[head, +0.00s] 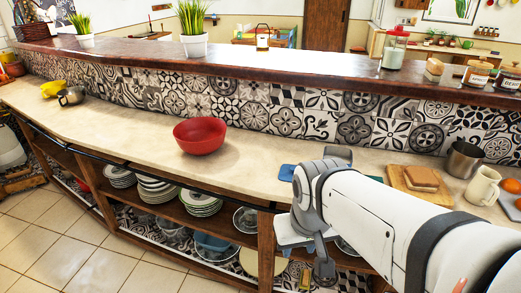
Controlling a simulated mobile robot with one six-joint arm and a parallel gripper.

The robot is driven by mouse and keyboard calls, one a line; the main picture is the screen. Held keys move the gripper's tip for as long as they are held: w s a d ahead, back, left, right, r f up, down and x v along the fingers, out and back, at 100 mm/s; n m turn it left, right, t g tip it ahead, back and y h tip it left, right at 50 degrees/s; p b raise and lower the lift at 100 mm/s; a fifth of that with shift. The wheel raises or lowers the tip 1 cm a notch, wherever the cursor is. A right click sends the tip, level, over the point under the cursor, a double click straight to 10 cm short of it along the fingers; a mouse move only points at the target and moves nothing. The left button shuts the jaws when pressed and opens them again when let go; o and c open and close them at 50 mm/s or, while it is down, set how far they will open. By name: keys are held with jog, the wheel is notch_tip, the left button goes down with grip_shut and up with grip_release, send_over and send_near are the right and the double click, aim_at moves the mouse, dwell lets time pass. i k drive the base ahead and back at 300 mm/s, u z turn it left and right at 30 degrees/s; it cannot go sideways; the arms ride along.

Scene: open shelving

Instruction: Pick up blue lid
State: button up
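A flat blue piece (287,172) lies on the counter just left of the end of my arm. It may be the blue lid, but my arm hides part of it. A small bit of blue also shows on the counter right of my arm; I cannot tell if it is the same thing. A bluish flat item (212,243) is on the lower shelf among the dishes. My gripper (308,250) is at the counter's front edge, in front of the shelving.
A red bowl (200,136) stands mid-counter. A board with bread (421,178), a metal cup (463,160) and a white pitcher (483,186) stand at the right. Stacked plates (157,189) sit on the shelf below. A tiled ledge backs the counter; its left part has free room.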

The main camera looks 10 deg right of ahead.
aim_at(285, 174)
jog(key=z, duration=0.15)
jog(key=i, duration=0.9)
jog(key=u, duration=0.1)
